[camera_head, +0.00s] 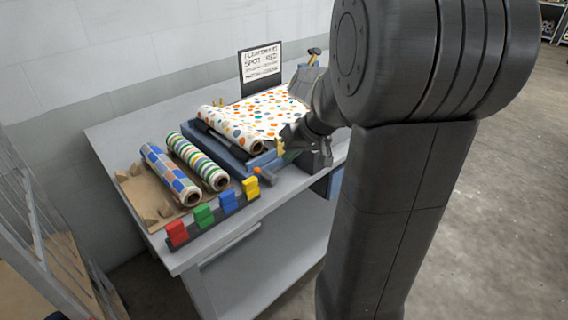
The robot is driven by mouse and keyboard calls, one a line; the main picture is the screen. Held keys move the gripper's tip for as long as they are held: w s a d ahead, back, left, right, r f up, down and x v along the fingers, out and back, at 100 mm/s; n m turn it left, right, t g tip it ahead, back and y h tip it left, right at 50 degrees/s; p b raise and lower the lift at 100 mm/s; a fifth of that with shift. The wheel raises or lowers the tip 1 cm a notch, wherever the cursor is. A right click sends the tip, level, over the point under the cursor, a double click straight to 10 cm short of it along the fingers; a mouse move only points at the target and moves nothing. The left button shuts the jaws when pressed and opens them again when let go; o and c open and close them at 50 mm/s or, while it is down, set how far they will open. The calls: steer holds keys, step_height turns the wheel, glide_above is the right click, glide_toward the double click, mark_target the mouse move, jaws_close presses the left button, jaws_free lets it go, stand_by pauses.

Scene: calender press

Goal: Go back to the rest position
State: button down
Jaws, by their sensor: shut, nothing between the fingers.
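My gripper (287,140) is at the front right of the blue press (228,150), just beside the roll of dotted sheet. Its fingers are small and dark in this view. They look shut, and I see nothing held in them. My dark arm comes in from the right and hides the right end of the table. The dotted sheet (262,112), white with coloured spots, lies over the press with its near edge rolled up. I cannot tell whether the fingers touch the press.
A checked roll (170,174) and a striped roll (197,160) lie on a brown board on the grey table (107,135). Red, green, blue and yellow blocks stand on a dark rail (215,217) at the front edge. A sign (260,66) stands behind.

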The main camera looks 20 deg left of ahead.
steer(key=v, duration=0.6)
steer(key=shift+s+a, duration=0.1)
steer(key=shift+a, duration=0.1)
